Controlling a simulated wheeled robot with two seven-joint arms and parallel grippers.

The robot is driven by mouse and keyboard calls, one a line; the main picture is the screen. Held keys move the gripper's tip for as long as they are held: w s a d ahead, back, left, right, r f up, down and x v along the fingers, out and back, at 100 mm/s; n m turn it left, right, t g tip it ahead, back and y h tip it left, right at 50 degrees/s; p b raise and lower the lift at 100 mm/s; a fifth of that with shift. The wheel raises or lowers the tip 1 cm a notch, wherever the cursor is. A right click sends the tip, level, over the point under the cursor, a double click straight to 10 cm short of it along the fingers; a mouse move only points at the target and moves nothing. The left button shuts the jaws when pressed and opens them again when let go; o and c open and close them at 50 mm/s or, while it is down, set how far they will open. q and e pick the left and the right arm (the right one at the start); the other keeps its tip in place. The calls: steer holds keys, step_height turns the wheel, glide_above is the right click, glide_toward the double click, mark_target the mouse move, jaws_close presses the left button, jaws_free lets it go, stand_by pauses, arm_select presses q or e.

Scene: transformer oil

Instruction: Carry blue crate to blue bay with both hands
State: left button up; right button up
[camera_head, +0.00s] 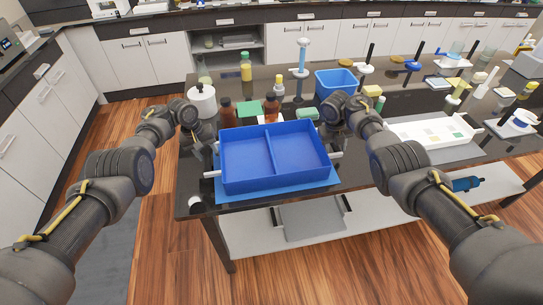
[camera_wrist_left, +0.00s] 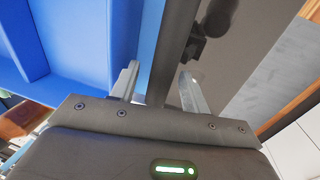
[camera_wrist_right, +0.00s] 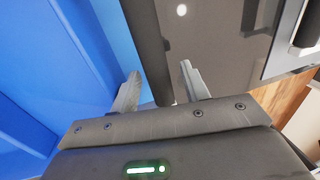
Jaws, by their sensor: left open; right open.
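The blue crate (camera_head: 245,177), an open box with one divider, is at the table's front edge, level and empty. A flat blue mat (camera_head: 290,190) shows under it and may be the blue bay; I cannot tell whether the crate touches it. My left gripper (camera_wrist_left: 160,88) is open beside the crate's left end, and the crate wall (camera_wrist_left: 85,40) fills the upper left of that wrist view. My right gripper (camera_wrist_right: 160,85) is open beside the right end, near the crate wall (camera_wrist_right: 60,70). A dark bar passes between each gripper's fingers; I cannot tell whether it is a handle.
Brown bottles (camera_head: 271,110) and a green block (camera_head: 249,108) stand close behind the crate. A white tray (camera_head: 430,131) lies to the right. The crate's inside is clear.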

arm_select(q)
steer(key=shift+s, duration=0.15)
arm_select(e)
steer(key=shift+s+d, duration=0.1)
steer(key=shift+s, duration=0.1)
arm_select(q)
steer(key=shift+w+f, duration=0.2)
steer(key=shift+w, duration=0.05)
arm_select(e)
steer(key=shift+w+f, duration=0.15)
steer(key=shift+w, duration=0.15)
arm_select(q)
steer(key=shift+w, duration=0.1)
steer(key=shift+c, duration=1.1)
arm_select(e)
steer(key=shift+c, duration=1.3)
arm_select(q)
steer(key=shift+r, duration=0.1)
steer(key=c, duration=0.7)
arm_select(e)
steer(key=shift+s, duration=0.1)
steer(key=c, duration=0.7)
arm_select(q)
jaws_close()
arm_select(e)
jaws_close()
